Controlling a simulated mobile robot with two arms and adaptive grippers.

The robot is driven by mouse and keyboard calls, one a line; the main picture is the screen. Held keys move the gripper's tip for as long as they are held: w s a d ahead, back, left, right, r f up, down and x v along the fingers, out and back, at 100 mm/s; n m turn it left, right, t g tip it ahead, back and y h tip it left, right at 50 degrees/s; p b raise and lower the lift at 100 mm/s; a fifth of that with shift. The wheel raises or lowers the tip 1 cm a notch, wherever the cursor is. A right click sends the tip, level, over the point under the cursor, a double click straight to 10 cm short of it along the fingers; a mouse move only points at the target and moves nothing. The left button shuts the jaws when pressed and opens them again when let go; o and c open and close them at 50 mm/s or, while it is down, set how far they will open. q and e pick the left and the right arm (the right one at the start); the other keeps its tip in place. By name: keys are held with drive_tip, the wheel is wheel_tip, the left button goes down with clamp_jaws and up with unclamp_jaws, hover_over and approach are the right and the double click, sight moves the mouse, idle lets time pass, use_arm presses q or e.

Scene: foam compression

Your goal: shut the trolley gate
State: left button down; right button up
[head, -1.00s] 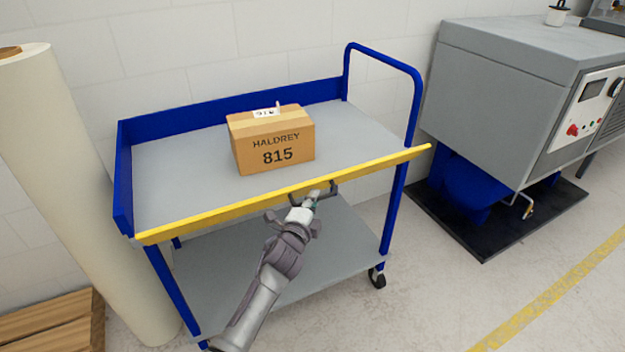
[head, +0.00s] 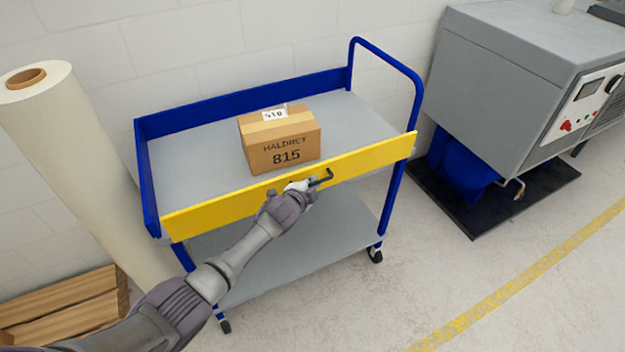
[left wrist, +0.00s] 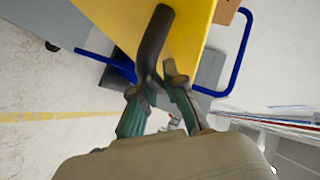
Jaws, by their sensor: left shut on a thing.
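The blue trolley (head: 232,108) stands against the wall with a grey top deck. Its yellow gate (head: 215,213) runs along the front edge of that deck, its broad outer face showing, upright or close to it. I cannot tell whether it is fully closed. A dark handle (head: 326,178) sticks out from the gate's face; it is large in the left wrist view (left wrist: 152,42). My left gripper (head: 308,184) is shut on this handle, with its fingers (left wrist: 160,88) on either side of the bar. My right gripper is not in view.
A cardboard box (head: 283,143) marked HALDREY 815 sits on the top deck behind the gate. A large cream roll (head: 75,150) and wooden pallet (head: 65,305) stand at left. A grey machine (head: 500,95) stands at right. The floor in front is clear.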

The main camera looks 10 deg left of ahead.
use_arm(q)
drive_tip(key=shift+w+r, duration=0.1)
drive_tip(key=shift+r, duration=0.05)
idle(0.5)
drive_tip(key=c, duration=1.5)
unclamp_jaws()
drive_tip(key=shift+s+a+r, duration=0.1)
drive_tip(key=shift+s+a, duration=0.1)
drive_tip(key=shift+s, duration=0.3)
drive_tip(key=v, duration=1.1)
drive_tip(key=shift+d, duration=0.15)
